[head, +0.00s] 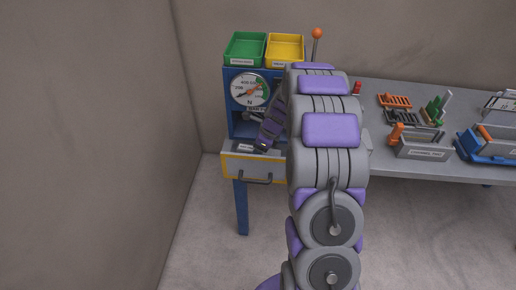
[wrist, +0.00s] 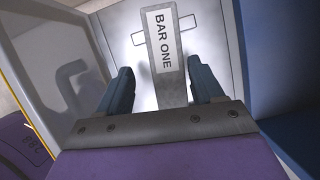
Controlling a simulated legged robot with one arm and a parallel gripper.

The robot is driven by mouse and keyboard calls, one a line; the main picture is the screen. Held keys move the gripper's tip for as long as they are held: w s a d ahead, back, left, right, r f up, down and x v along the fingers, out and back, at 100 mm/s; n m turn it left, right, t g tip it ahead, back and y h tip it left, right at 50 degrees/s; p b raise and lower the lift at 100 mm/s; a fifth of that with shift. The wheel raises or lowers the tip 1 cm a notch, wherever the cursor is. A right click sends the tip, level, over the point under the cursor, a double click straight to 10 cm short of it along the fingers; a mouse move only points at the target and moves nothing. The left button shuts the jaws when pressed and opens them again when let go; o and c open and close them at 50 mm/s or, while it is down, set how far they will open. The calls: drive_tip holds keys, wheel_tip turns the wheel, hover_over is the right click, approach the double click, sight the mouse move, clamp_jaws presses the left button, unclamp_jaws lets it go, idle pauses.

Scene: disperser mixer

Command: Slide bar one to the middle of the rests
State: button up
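Bar one (wrist: 172,82) is a grey bar with a white "BAR ONE" label, in the wrist view. It runs from the top of the picture down between the two dark blue fingers of my gripper (wrist: 162,88). The fingers are open around it. A clear gap shows on its left; the right finger is closer to it. In the head view my gripper (head: 265,142) is low at the front of the blue test stand (head: 232,118). The bar is not discernible there, and I cannot make out the rests in either view.
A round dial gauge (head: 250,90) sits on the stand, with green (head: 244,48) and yellow (head: 285,48) bins on top. A drawer with a handle (head: 254,177) is below. Racks and a grey box (head: 424,147) occupy the bench to the right. A wall stands at the left.

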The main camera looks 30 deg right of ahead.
drive_tip(key=shift+d+f, duration=0.15)
drive_tip(key=shift+d, duration=0.9)
drive_tip(key=c, duration=0.4)
drive_tip(key=shift+d, duration=0.3)
drive_tip(key=c, duration=0.3)
drive_tip(key=shift+a, duration=1)
clamp_jaws()
drive_tip(key=shift+w+d+p, duration=0.15)
drive_tip(key=shift+d+p, duration=0.5)
drive_tip(key=shift+d, duration=0.65)
drive_tip(key=shift+w+a, duration=0.1)
drive_tip(key=shift+a, duration=0.05)
